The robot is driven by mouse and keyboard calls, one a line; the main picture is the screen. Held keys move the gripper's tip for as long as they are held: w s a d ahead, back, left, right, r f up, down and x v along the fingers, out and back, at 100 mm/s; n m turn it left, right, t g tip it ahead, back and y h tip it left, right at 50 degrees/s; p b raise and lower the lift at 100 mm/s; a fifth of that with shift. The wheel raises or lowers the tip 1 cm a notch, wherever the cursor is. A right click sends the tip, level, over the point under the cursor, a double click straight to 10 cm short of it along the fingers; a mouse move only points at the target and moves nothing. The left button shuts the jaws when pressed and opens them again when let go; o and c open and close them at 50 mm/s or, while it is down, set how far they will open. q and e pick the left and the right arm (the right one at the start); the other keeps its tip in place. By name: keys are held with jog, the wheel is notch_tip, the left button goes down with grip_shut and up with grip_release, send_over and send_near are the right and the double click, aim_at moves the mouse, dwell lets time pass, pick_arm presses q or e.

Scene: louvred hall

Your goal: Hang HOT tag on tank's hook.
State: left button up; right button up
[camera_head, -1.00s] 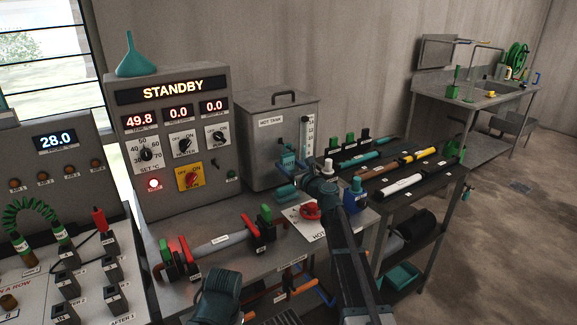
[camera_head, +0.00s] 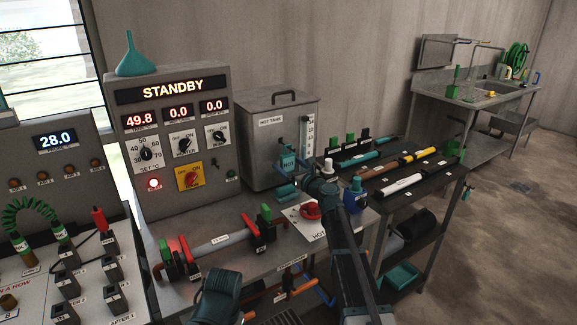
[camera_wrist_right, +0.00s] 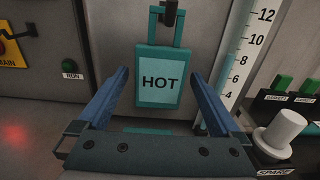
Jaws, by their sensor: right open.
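The HOT tag (camera_wrist_right: 160,76) is a pale teal plate with a darker teal frame and a loop on top. It hangs upright at the front of the grey tank (camera_head: 258,155). The loop's top bar meets the dark hook (camera_wrist_right: 169,13) in the right wrist view; the loop appears to be on it. The tag (camera_head: 288,161) also shows in the head view. My right gripper (camera_wrist_right: 162,100) is open, its two blue fingers apart on either side of the tag's lower part, with gaps showing.
A level scale (camera_wrist_right: 245,60) stands right of the tag. A white knob (camera_wrist_right: 283,130) and green pieces sit farther right. A control cabinet (camera_head: 172,130) reading STANDBY stands left of the tank. A red object (camera_head: 311,211) lies on a white card on the bench.

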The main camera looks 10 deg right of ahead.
jog(key=v, duration=0.6)
jog(key=shift+s, duration=0.35)
jog(key=shift+d, duration=0.1)
jog(key=v, duration=1.3)
jog(key=shift+s, duration=0.4)
jog(key=shift+d, duration=0.2)
